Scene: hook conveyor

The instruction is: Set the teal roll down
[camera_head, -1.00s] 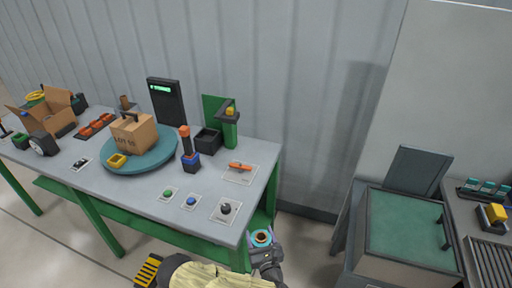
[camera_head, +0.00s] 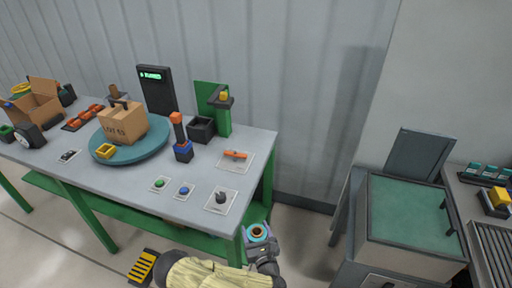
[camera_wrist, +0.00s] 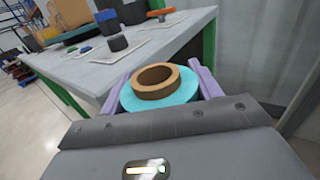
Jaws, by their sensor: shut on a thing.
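The teal roll (camera_head: 257,233) has a brown core and is in my gripper (camera_head: 259,240), just off the front right corner of the table. In the wrist view the teal roll (camera_wrist: 159,94) sits between the two purple fingers of my gripper (camera_wrist: 160,92), which are shut on it. Its core ring faces up toward the camera. The grey table (camera_head: 125,187) with green legs is just beyond it. The roll's underside is hidden.
On the table are a round teal turntable (camera_head: 160,145) with a cardboard box (camera_head: 123,122), a black knob (camera_head: 221,197), green and blue buttons and an orange lever (camera_head: 235,155). A teal-topped cabinet (camera_head: 410,218) stands at right. The table's front right edge is close to my gripper.

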